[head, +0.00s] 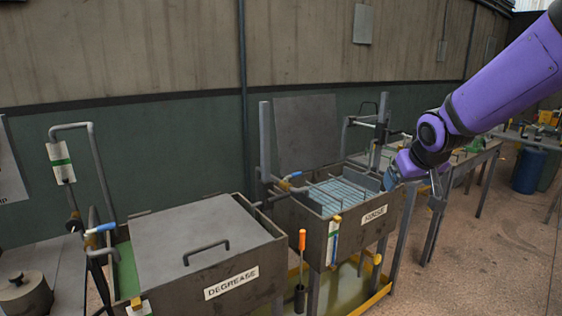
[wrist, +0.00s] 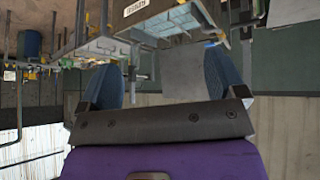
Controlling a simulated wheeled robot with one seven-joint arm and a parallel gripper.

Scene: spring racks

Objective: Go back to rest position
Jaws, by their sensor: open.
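My gripper (head: 394,178) is at the end of the raised purple arm, at the right rim of the tank labelled RINSE (head: 345,238) in the head view. In the wrist view, my gripper (wrist: 164,76) shows two blue fingers spread wide apart. Nothing is held between them. The wrist picture looks upside down, with the RINSE label near its top. Whether a finger touches the tank or anything in it, I cannot tell.
The DEGREASE tank (head: 262,262) stands left, covered by a grey lid (head: 205,236) with a handle. A grey panel (head: 306,130) stands upright behind the RINSE tank, whose wire rack (head: 340,195) shows inside. A blue barrel (head: 529,170) is far right. Open floor (head: 480,265) lies front right.

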